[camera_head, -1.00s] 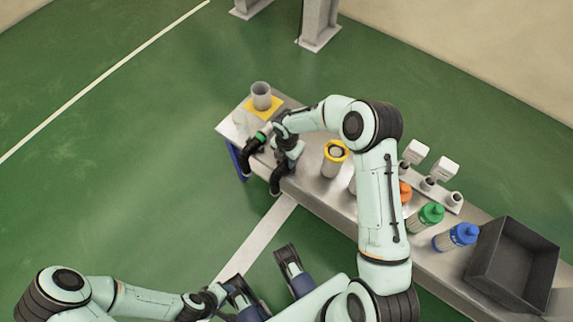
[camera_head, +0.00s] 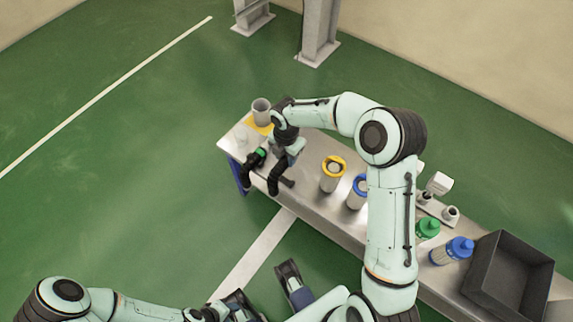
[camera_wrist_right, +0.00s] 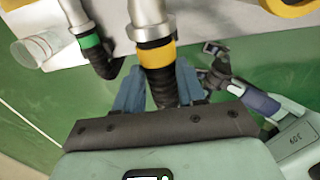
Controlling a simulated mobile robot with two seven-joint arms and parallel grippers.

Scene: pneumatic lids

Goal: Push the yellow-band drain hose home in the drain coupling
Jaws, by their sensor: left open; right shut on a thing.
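The yellow-band drain hose is a black corrugated hose with a yellow band (camera_wrist_right: 157,56), seen in the right wrist view. My right gripper (camera_wrist_right: 158,92) is shut on it just below the band. My left gripper (camera_head: 264,287) is open and empty, away from the bench, low in the head view.
A green-band hose (camera_wrist_right: 91,42) sits close beside, left of the yellow-band one. Bare floor lies in front.

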